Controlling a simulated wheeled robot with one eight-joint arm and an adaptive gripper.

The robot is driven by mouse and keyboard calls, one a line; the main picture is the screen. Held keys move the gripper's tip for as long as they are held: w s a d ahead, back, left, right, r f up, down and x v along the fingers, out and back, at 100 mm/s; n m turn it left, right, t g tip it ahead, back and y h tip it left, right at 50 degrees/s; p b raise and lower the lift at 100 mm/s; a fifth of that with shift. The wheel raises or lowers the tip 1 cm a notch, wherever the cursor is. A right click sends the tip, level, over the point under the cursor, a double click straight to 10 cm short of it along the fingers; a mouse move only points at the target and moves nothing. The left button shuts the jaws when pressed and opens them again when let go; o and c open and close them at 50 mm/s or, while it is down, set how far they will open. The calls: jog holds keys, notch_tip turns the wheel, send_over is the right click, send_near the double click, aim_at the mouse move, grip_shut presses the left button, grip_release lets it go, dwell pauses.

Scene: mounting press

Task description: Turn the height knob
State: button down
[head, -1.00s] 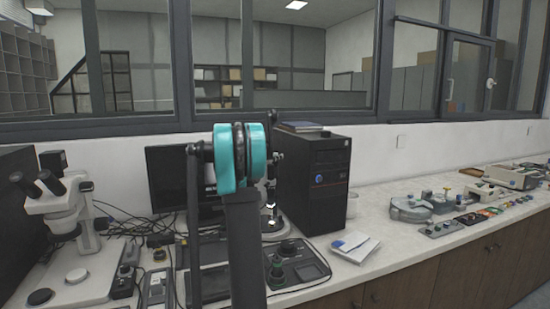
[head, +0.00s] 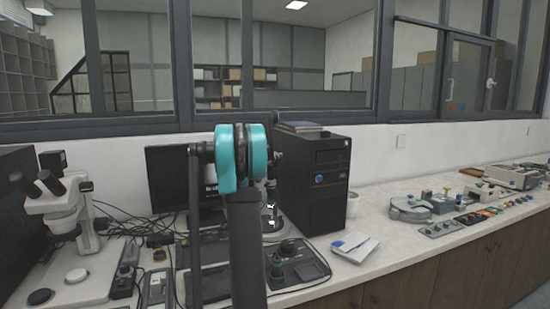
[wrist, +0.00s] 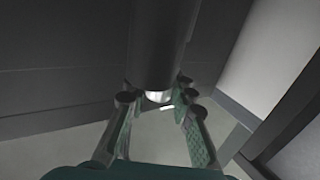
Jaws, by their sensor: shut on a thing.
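In the wrist view a dark upright cylinder (wrist: 157,40) comes down between the fingers of my gripper (wrist: 158,108). A small bright metal piece (wrist: 158,96) shows at its lower end. The fingers have teal pads and stand on both sides of this part, which I take to be the height knob; the contact itself is hard to see. In the head view my teal and black arm covers most of the press, and only small pale parts (head: 271,208) show just right of the arm. The gripper is hidden there.
A black computer tower (head: 313,180) stands close on the right, with a monitor (head: 172,178) behind my arm. A control box (head: 298,265) and a paper booklet (head: 355,247) lie in front. A white microscope (head: 62,215) stands at left. Some bench right of the booklet is clear.

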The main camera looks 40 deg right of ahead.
jog(key=shift+s+t, duration=0.1)
jog(key=shift+t, duration=0.2)
jog(key=n+t+y, duration=0.3)
jog(key=n+t, duration=0.1)
jog(key=t, duration=0.1)
jog(key=shift+s+d+n+t, duration=0.1)
jog(key=shift+n+t, duration=0.3)
jog(key=shift+n+t+y, duration=1)
jog(key=shift+t+y, duration=0.1)
jog(key=shift+y, duration=0.2)
jog(key=shift+n+t+y, duration=1)
jog(key=shift+n+y, duration=0.1)
jog(key=shift+y, duration=0.3)
jog(key=shift+n+t+y, duration=0.3)
jog(key=shift+n+y, duration=0.1)
jog(key=shift+y, duration=0.3)
jog(key=shift+n+t+y, duration=0.5)
jog(key=shift+n+y, duration=0.5)
jog(key=shift+y, duration=0.7)
jog(key=c, duration=1.3)
grip_release()
